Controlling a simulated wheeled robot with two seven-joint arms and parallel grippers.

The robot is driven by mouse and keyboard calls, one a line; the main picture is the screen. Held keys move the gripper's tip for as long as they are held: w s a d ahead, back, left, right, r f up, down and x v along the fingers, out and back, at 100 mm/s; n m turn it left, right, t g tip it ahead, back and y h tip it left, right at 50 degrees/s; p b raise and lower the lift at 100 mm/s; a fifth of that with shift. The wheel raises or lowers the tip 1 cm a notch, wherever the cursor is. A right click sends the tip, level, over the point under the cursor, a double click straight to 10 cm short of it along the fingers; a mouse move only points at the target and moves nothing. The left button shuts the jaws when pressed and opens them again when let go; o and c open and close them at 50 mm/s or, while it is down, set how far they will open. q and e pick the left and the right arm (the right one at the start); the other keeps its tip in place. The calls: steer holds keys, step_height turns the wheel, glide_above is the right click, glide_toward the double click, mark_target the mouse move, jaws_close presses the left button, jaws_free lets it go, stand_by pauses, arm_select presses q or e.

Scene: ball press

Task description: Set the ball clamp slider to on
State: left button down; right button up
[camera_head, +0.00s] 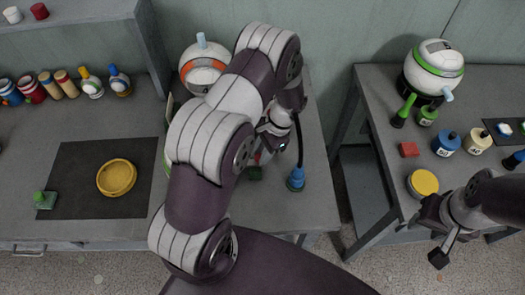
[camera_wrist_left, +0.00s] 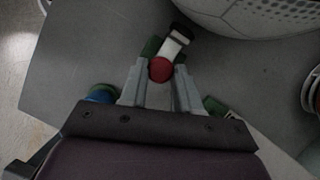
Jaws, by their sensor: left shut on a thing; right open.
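My left arm covers the middle of the head view, and its gripper (camera_head: 268,145) is partly hidden behind it, low over the middle table. In the left wrist view the fingers of my left gripper (camera_wrist_left: 161,85) are closed on a small red-ended piece (camera_wrist_left: 160,69). A white and dark part (camera_wrist_left: 174,42) adjoins this piece; it may be the clamp slider, but its setting cannot be told. A large white dotted round body (camera_wrist_left: 265,14) lies just beyond. My right gripper (camera_head: 437,232) is open and empty in front of the right table.
A white and orange ball device (camera_head: 203,68) stands behind my left arm. A blue-based post (camera_head: 296,180) stands right of my left gripper. A yellow disc (camera_head: 117,177) lies on the left table's dark mat. Jars and a green-banded ball device (camera_head: 435,65) crowd the right table.

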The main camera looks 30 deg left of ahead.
arm_select(q)
steer(key=shift+s+a, duration=0.25)
steer(key=shift+a, duration=0.15)
steer(key=c, duration=0.8)
jaws_free()
steer(key=p+v, duration=0.3)
steer(key=v, duration=0.9)
steer(key=shift+r, duration=0.35)
steer(key=shift+w+d, duration=0.1)
